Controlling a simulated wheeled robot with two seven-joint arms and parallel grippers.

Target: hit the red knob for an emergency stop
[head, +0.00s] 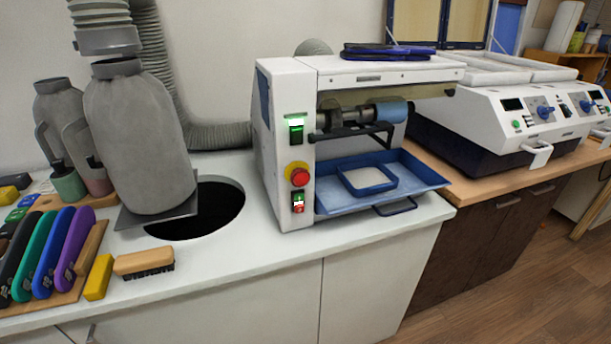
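The red knob (299,177) is a round button with a yellow collar on the front left panel of a white machine (283,215). A green-lit switch (296,130) is above it and a small green and red switch (298,202) is below it. Nothing covers the knob in the head view. Neither of my grippers shows in this view.
The machine stands on a white counter (240,262). A large grey container (140,140) with a hose stands left, beside a dark round hole (212,208). A brush (143,262), a yellow block (99,277) and colored-handled tools (45,255) lie front left. The counter before the machine is clear.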

